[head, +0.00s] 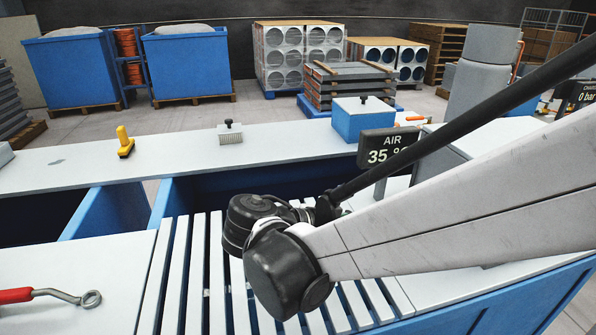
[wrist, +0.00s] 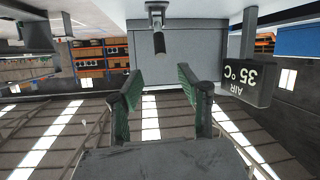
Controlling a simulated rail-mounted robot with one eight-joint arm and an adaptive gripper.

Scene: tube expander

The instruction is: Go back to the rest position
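My gripper shows in the wrist view (wrist: 158,82), its two dark fingers with green inner pads spread well apart. No object is between the pads. In the head view my pale arm link comes in from the right to a dark joint above the white slats, and I cannot make out the fingers there. The wrist view is upside down, with the AIR 35 °C display (wrist: 243,82) to the right of the fingers. The same display (head: 389,148) stands behind my arm in the head view.
A white slatted top (head: 189,275) lies under my arm. An open blue bay lies between.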

